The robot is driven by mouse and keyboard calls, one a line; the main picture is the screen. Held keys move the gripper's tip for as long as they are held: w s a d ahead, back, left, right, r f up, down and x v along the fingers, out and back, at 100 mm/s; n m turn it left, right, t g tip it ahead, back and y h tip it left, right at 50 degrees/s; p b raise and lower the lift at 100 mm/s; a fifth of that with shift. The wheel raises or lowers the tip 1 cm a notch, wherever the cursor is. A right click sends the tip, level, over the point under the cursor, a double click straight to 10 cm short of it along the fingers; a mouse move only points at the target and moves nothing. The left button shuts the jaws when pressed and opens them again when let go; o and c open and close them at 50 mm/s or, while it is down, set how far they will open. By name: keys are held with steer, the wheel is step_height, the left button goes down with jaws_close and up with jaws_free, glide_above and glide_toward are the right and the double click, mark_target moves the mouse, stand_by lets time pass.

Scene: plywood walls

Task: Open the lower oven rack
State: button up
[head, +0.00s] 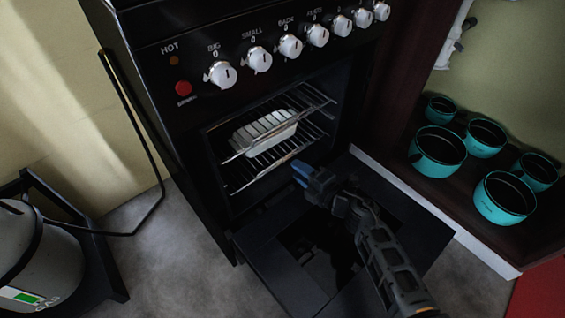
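The black oven's cavity is open, with its door (275,268) folded down toward me. A lower wire rack (250,176) lies inside the cavity. A white dish (283,131) sits in the cavity, seen partly behind the wires of an upper rack (312,97). My gripper (300,173), with blue fingertips, is over the inner end of the open door. In the picture it is just below and right of the lower rack's front edge, and I see no grip on the rack. Whether its fingers are apart is too small to tell.
White knobs (259,59) line the panel above the cavity. Several teal pots (438,150) stand on a dark shelf at the right. A gas cylinder (38,262) stands at the lower left, with a black hose (131,92) beside the oven. Grey floor (180,265) is clear left of the door.

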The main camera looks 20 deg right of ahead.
mark_target(283, 160)
steer(key=b+x, duration=0.2)
steer(key=x, duration=0.2)
steer(key=shift+f, duration=0.15)
steer(key=shift+x, duration=0.85)
jaws_close()
stand_by(0.6)
